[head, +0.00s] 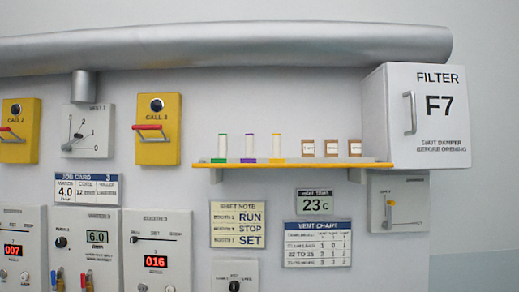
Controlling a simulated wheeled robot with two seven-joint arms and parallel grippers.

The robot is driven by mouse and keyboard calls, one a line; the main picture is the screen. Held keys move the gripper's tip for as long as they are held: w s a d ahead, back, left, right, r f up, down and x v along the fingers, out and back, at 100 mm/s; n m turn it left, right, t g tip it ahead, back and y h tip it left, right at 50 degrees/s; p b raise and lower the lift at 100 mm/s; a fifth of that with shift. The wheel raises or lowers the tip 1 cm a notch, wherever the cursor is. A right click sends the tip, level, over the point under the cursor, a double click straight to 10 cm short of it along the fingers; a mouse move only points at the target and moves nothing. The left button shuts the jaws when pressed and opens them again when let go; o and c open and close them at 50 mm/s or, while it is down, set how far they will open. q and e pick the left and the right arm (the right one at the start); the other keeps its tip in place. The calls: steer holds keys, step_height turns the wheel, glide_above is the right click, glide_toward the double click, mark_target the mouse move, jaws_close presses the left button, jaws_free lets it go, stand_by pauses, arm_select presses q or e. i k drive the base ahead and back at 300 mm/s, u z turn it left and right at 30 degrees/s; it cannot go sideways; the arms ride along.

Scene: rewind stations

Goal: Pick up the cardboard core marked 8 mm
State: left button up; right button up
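Neither of my grippers is in view.
Three white rolls with green (222,148), purple (249,148) and yellow (277,148) bases stand left on the shelf. A filter box (430,115) adjoins its right end. A duct (230,45) runs above. Panels and signs, including a job card (89,189), hang around and below.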

mark_target(307, 145)
steer(key=u, duration=1.35)
steer(key=i, duration=1.2)
steer(key=z, duration=2.05)
